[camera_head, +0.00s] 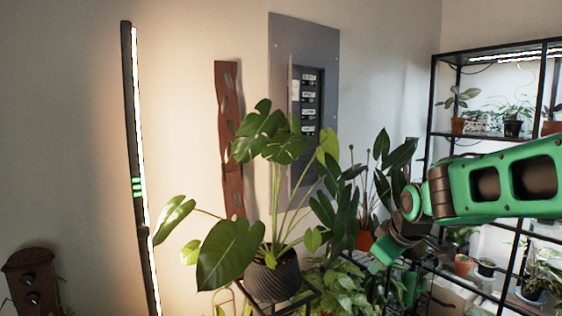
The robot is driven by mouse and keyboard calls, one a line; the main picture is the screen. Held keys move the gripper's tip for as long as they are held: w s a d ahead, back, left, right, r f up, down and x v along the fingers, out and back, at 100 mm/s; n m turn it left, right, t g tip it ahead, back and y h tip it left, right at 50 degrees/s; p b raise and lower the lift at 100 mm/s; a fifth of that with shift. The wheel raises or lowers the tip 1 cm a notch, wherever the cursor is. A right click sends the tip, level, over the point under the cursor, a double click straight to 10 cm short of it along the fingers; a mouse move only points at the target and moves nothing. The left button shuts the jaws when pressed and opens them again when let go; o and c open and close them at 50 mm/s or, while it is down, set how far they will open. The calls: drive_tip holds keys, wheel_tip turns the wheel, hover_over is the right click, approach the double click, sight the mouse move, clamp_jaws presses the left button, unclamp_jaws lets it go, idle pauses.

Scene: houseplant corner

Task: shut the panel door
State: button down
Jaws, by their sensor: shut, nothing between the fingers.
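The grey electrical panel (318,55) is mounted on the wall at upper centre. Its door (291,88) stands open, swung out from the left side and seen almost edge-on as a thin pale strip. Labelled breakers (309,100) show in the opening to its right. Leaves cover the lower part of the panel. My gripper (398,272) is at lower right of the panel, well apart from the door, among the plants. It is shut and empty; foliage and my arm partly hide its fingers.
A potted monstera (272,277) on a black stand is in front of the panel. A dark-leaved plant (340,205) stands between panel and gripper. A black shelf rack (432,95) with pots is at right. A tall light bar (137,150) stands left.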

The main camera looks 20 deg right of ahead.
drive_tip(key=w+a+r+n+t+y, duration=0.3)
drive_tip(key=w+a+r+n+t, duration=0.2)
drive_tip(key=w+a+r+n, duration=0.55)
drive_tip(key=w+a+r+n+t+y, duration=0.3)
drive_tip(key=w+a+r+n+t, duration=0.3)
drive_tip(key=w+r, duration=0.8)
drive_tip(key=w+a+f, duration=0.1)
drive_tip(key=w+f, duration=0.1)
drive_tip(key=w, duration=0.4)
drive_tip(key=w+a+f, duration=0.1)
drive_tip(key=w+a, duration=0.1)
drive_tip(key=w, duration=0.5)
drive_tip(key=shift+s+d, duration=0.2)
drive_tip(key=shift+d, duration=0.55)
drive_tip(key=shift+s+d, duration=0.15)
drive_tip(key=shift+d, duration=0.6)
drive_tip(key=shift+s+d, duration=0.2)
drive_tip(key=shift+d, duration=0.55)
